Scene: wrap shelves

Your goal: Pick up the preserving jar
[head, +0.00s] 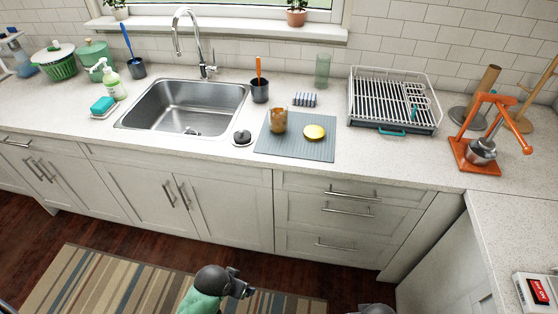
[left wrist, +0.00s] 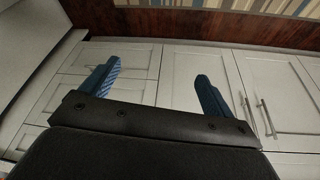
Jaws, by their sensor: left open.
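No thing in view is clearly a preserving jar. An amber-brown jar-like vessel (head: 278,121) stands on the grey drying mat (head: 275,148) right of the sink. A clear greenish glass vessel (head: 322,71) stands farther back near the wall. I cannot tell whether either is the jar. My left gripper (left wrist: 155,72) is open and empty, with its two blue fingers apart in front of the white cabinet doors. In the head view, my left arm is low at the bottom, away from the counter. My right gripper is not in view.
The counter's front edge and cabinets (head: 225,205) lie ahead. A striped rug (head: 105,280) covers the floor.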

